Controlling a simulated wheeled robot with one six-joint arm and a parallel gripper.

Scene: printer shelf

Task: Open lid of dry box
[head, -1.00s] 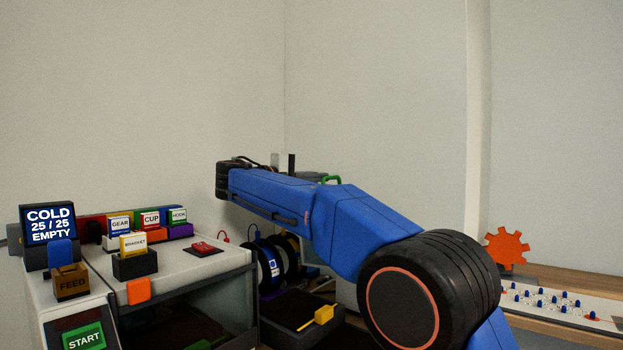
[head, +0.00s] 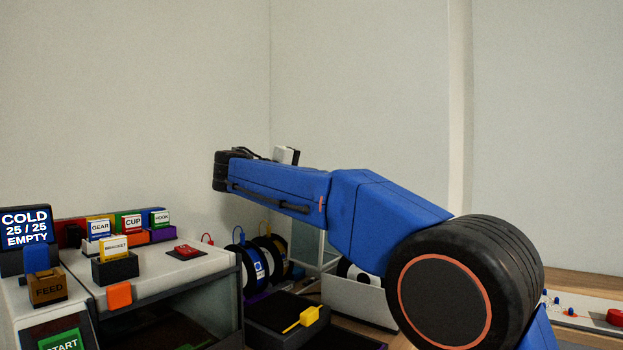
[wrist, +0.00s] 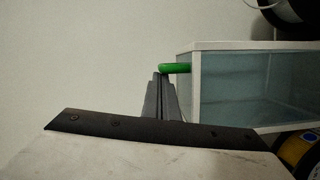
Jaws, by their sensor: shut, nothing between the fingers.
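The dry box (wrist: 230,90) has pale see-through walls and a white frame; it fills the right of the wrist view. A green handle (wrist: 179,68) sticks out from its left side near the white top edge. In the head view the box (head: 310,248) is partly hidden behind my arm, and the handle is hidden. My gripper (wrist: 158,77) is shut and empty, with its fingertips right by the handle's outer end. I cannot tell whether they touch. The lid appears closed.
The printer (head: 190,270) with its label blocks stands at the left. Spools (head: 250,262) stand between it and the box. A black tray (head: 290,315) with a yellow handle lies in front. A board with blue pegs (head: 565,310) lies at the far right.

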